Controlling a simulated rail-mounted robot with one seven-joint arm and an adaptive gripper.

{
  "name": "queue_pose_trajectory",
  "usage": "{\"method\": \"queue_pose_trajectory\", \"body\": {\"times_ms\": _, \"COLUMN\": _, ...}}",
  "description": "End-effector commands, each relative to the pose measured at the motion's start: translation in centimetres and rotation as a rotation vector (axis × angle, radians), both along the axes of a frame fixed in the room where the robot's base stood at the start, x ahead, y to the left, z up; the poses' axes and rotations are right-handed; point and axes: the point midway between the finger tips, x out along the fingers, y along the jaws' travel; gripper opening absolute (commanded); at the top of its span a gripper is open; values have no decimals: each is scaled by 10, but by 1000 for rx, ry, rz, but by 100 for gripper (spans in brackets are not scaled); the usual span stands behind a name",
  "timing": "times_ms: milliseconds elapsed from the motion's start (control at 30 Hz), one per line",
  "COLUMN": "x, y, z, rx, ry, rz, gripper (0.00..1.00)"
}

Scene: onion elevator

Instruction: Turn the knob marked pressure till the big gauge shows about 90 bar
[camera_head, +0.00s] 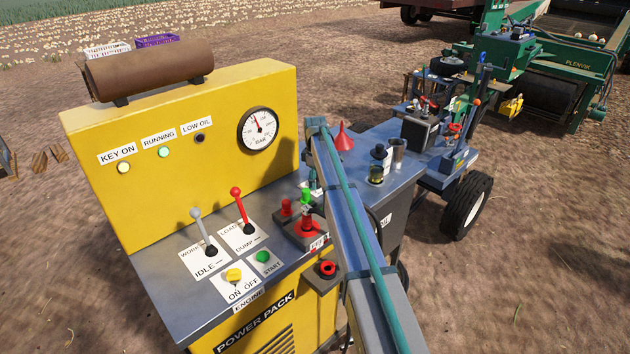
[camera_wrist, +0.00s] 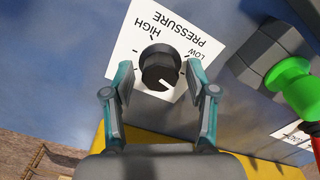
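The black pressure knob (camera_wrist: 160,66) sits on a white label (camera_wrist: 190,35) reading HIGH, PRESSURE and LOW, upside down in the wrist view. Its white mark points toward the lower right of that picture. My gripper (camera_wrist: 159,93) is open, with one finger on each side of the knob's near edge; I cannot tell whether either touches it. The big round BAR gauge (camera_head: 259,130) is on the yellow panel in the head view. Its needle points up and slightly left; the numbers are too small to read surely. My arm hides the knob in the head view.
A green knob (camera_wrist: 290,82) stands close to the right of my gripper in the wrist view.

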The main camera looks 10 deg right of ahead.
Motion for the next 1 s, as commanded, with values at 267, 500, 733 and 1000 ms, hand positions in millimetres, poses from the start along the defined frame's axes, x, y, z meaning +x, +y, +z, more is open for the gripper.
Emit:
{"method": "queue_pose_trajectory", "body": {"times_ms": 267, "x": 0, "y": 0, "z": 0, "rx": 0, "ry": 0, "rz": 0, "gripper": 61}}
{"method": "queue_pose_trajectory", "body": {"times_ms": 500, "x": 0, "y": 0, "z": 19, "rx": 0, "ry": -1, "rz": 0, "gripper": 61}}
{"method": "queue_pose_trajectory", "body": {"times_ms": 733, "x": 1, "y": 0, "z": 61, "rx": 0, "ry": -2, "rz": 0, "gripper": 61}}
{"method": "queue_pose_trajectory", "body": {"times_ms": 1000, "x": 1, "y": 0, "z": 105, "rx": 0, "ry": 0, "rz": 0, "gripper": 61}}
